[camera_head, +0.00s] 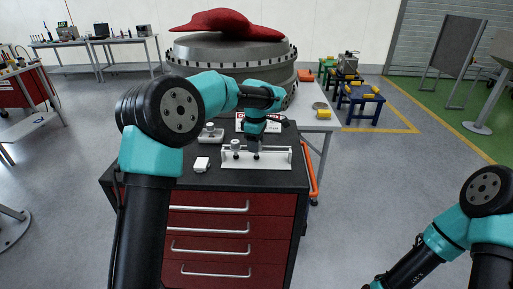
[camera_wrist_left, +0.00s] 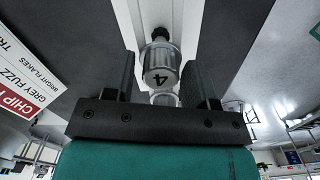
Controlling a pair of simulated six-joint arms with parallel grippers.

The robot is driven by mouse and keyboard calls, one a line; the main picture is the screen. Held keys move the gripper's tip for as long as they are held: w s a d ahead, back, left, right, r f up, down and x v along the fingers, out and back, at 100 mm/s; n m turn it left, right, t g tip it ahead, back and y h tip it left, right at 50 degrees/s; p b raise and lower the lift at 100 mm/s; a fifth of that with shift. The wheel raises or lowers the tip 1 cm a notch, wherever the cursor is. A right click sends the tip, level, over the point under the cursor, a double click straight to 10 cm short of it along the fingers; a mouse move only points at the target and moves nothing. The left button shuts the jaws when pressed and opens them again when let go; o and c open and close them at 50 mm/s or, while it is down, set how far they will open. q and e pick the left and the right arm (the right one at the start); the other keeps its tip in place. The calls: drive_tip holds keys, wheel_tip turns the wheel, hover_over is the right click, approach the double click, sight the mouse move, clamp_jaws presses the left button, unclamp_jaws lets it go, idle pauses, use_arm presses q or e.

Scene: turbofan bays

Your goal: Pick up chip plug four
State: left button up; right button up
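Chip plug four (camera_wrist_left: 160,66) is a grey metal cylinder with a black "4" on its end, seen in the left wrist view. It sits on a white rack (camera_wrist_left: 176,14), which also shows on the cabinet top in the head view (camera_head: 270,162). My left gripper (camera_head: 254,150) is down at the rack. In the left wrist view its two dark fingers (camera_wrist_left: 160,75) stand apart on either side of the plug, with narrow gaps visible. In the head view the gripper hides most of this plug. My right gripper is out of view; only its arm shows at lower right.
Another grey plug (camera_head: 235,145) stands on the rack left of the gripper. A small white block (camera_head: 201,164) and a grey item (camera_head: 211,133) lie on the cabinet top (camera_head: 285,180). A printed sign (camera_wrist_left: 22,85) is beside the rack. A large engine casing (camera_head: 225,55) stands behind.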

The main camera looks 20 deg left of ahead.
use_arm(q)
drive_tip(key=c, duration=0.8)
wheel_tip(320, 180, up, 10)
idle(0.7)
